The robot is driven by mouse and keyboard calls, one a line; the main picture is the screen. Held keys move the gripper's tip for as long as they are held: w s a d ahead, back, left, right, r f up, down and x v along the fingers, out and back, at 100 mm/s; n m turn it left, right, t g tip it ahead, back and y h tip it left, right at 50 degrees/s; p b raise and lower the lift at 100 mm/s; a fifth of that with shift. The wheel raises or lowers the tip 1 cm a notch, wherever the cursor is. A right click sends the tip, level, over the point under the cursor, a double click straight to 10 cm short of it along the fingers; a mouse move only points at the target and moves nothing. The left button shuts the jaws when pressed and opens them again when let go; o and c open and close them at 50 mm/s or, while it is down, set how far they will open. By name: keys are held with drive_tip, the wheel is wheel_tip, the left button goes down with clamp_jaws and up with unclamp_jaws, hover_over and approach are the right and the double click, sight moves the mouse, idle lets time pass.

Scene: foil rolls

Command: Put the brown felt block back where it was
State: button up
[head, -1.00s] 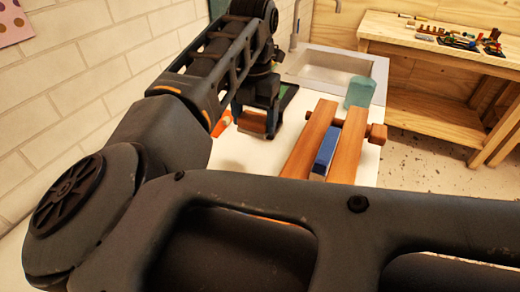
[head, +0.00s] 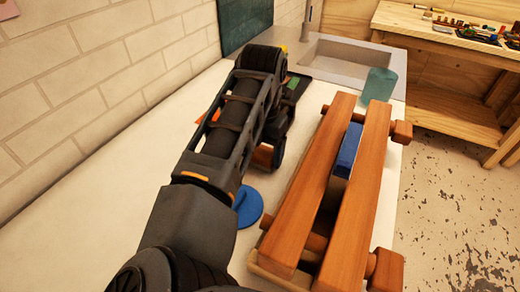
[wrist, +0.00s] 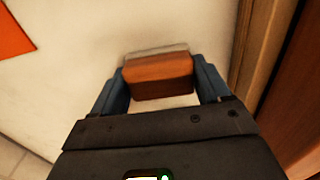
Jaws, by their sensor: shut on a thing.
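The brown felt block (wrist: 160,75) is a small reddish-brown wooden block with a pale grey strip along its far edge. My gripper (wrist: 160,88) is shut on it, with a blue finger at each side. In the head view my gripper (head: 268,158) is mostly hidden behind my forearm, just left of the wooden clamp; a bit of the brown felt block (head: 262,156) shows below it. White counter shows around the block in the wrist view. I cannot tell whether the block touches the counter.
A large wooden clamp (head: 355,190) with two long bars holds a blue block (head: 349,150), close on the right. A blue disc (head: 248,207) lies nearer on the counter. A teal cup (head: 379,85) and a sink (head: 350,58) are behind.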

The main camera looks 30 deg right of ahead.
drive_tip(key=shift+f, duration=0.1)
drive_tip(key=o, duration=1)
